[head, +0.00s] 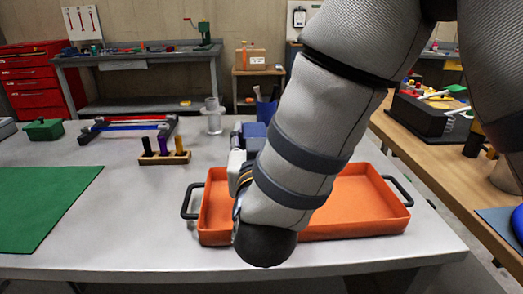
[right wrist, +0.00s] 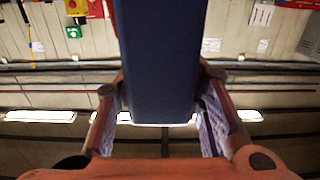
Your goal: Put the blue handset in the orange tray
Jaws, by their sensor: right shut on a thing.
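The orange tray (head: 360,232) lies on the grey table in the head view, with a black handle at each end. My right arm hangs across it and hides its middle. My right gripper (head: 239,140) points away from me above the tray's back left part, mostly hidden by the wrist. The blue handset (head: 254,131) shows in part beside it. In the right wrist view the gripper (right wrist: 160,95) is shut on the dark blue handset (right wrist: 158,55), which stands between the two fingers. The gap between handset and tray is hidden. My left gripper is not in view.
A wooden block with several coloured pegs (head: 163,157), a clear container (head: 213,115) and a rack with red and blue bars (head: 128,126) stand left of and behind the tray. A green mat (head: 45,205) lies at left. Clear table lies between mat and tray.

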